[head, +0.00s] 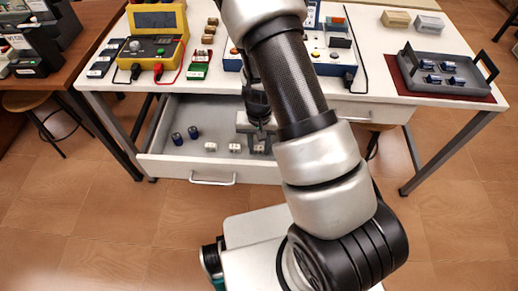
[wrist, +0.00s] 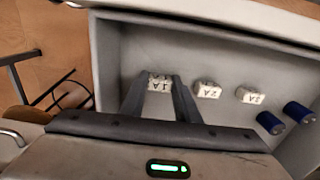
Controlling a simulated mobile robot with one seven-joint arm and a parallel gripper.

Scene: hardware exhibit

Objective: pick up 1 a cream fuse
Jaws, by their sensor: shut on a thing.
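My gripper (head: 259,140) reaches down into the open drawer (head: 165,170) under the white table. In the wrist view its two dark fingers (wrist: 160,95) are shut on a cream fuse (wrist: 159,82), with one finger on each side of it. The fuse's top carries printed marking that seems to include "1". Two more cream fuses lie in the drawer beside the fingers: one nearer (wrist: 208,90) and one farther (wrist: 250,96). They also show in the head view (head: 235,148), (head: 211,147). In that view my arm and gripper largely hide the held fuse.
Two blue cylinders (head: 177,138), (head: 193,132) lie in the drawer left of the fuses. The drawer's front wall (head: 210,168) and the tabletop edge are close to my arm. A yellow meter (head: 156,40) stands on the table, and a grey tray (head: 455,85) with several blue cylinders sits at right.

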